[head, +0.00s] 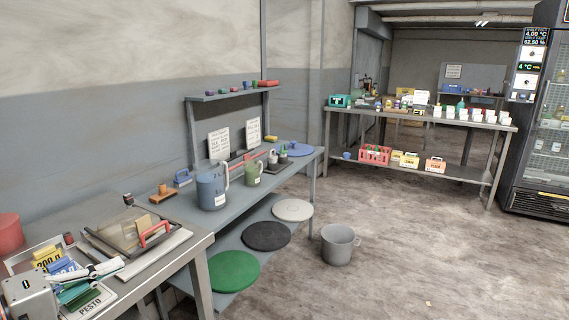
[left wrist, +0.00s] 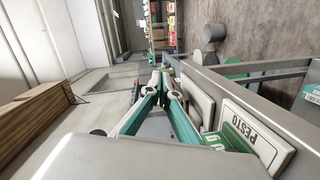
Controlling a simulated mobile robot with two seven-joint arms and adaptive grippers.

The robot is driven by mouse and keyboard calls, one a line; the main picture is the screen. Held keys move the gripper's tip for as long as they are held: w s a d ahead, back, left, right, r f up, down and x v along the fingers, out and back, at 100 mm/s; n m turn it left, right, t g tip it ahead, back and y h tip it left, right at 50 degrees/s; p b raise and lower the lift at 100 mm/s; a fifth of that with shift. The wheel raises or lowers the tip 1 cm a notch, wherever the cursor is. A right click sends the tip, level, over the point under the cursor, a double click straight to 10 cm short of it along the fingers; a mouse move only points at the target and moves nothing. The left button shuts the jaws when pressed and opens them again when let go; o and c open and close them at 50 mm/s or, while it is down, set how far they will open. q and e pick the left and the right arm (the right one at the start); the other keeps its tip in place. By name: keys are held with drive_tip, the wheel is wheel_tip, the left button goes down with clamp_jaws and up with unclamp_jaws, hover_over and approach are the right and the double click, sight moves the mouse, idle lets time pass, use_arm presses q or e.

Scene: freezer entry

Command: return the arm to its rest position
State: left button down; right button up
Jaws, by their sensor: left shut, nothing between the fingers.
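My left gripper (head: 110,268) reaches in from the lower left of the head view, over the near table (head: 185,250). Its fingers are shut and hold nothing. In the left wrist view the two teal-sided fingers (left wrist: 164,82) come together at their tips. A white PESTO label card (head: 90,303) lies below the gripper, and it also shows in the left wrist view (left wrist: 250,135). My right gripper is not in view.
A tray with a red handle (head: 155,232) lies beyond the gripper. Yellow and blue weight-marked pieces (head: 47,256) are close to it on the left. A second table holds a blue jug (head: 211,188). A grey bucket (head: 338,245) stands on the open floor.

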use_arm(q)
drive_tip(key=s+d+f+n+y, duration=0.2)
drive_tip(key=d+f+n+y, duration=0.1)
drive_tip(key=f+n, duration=1.05)
drive_tip(key=s+d+f+n+y, duration=0.2)
drive_tip(key=f+n, duration=0.7)
drive_tip(key=n, duration=0.9)
drive_tip(key=s+d+f+n+g, duration=0.1)
drive_tip(key=s+d+f+n, duration=0.3)
drive_tip(key=n, duration=0.5)
drive_tip(key=s+d+f+n+g+y, duration=0.1)
drive_tip(key=s+d+f+n, duration=0.3)
drive_tip(key=n, duration=0.5)
drive_tip(key=s+d+f+n+g, duration=0.1)
drive_tip(key=s+d+f+n, duration=0.3)
drive_tip(key=s+f+n, duration=0.3)
wheel_tip(320, 180, down, 2)
drive_tip(key=n, duration=0.3)
drive_tip(key=shift+d, duration=0.3)
